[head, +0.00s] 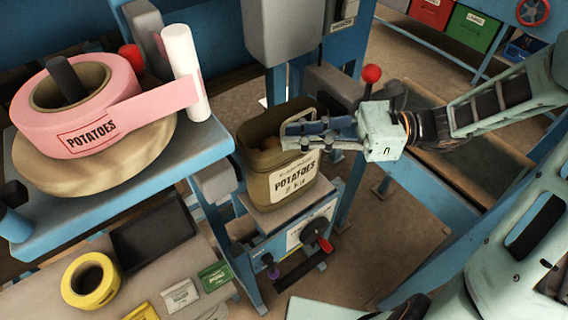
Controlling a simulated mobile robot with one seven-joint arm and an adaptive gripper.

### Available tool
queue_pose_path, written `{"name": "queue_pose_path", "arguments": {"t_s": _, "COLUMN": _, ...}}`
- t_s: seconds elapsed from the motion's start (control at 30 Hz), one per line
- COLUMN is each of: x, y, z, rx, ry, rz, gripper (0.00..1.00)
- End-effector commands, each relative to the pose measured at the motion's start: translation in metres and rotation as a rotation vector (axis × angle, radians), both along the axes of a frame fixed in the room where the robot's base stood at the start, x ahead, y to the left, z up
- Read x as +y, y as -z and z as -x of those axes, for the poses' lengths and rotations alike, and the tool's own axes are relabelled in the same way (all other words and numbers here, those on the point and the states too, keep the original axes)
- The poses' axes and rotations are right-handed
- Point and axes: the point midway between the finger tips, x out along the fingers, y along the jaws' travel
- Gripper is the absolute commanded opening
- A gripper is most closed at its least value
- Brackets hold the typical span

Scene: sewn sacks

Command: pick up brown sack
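The brown sack (258,186) stands upright on a small blue stand in the middle of the head view. Its mouth is open, and a pale label on its front reads "POTATOES"; something brown shows inside. My gripper (290,136) reaches in from the right at the sack's top, its fingers pointing left across the front rim. The fingers overlap the rim in this view. I cannot tell whether they grip the sack wall or only lie over it.
A pink "POTATOES" tape roll (75,100) sits on a round disc at left. A yellow tape roll (90,280) and small packets lie on the bench below. Red-knobbed levers (371,74) and a grey machine housing (283,30) stand close behind the sack. Red and green bins (470,30) are at the back.

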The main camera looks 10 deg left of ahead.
Motion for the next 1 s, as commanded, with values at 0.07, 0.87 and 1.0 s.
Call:
{"name": "queue_pose_path", "arguments": {"t_s": 0.07, "x": 0.013, "y": 0.002, "z": 0.004, "rx": 0.001, "ry": -0.004, "rz": -0.001, "gripper": 0.14}}
{"name": "queue_pose_path", "arguments": {"t_s": 0.87, "x": 0.027, "y": 0.003, "z": 0.007, "rx": 0.0, "ry": 0.0, "rz": 0.001, "gripper": 0.0}}
{"name": "queue_pose_path", "arguments": {"t_s": 1.0, "x": 0.027, "y": 0.003, "z": 0.007, "rx": 0.0, "ry": 0.0, "rz": 0.001, "gripper": 0.0}}
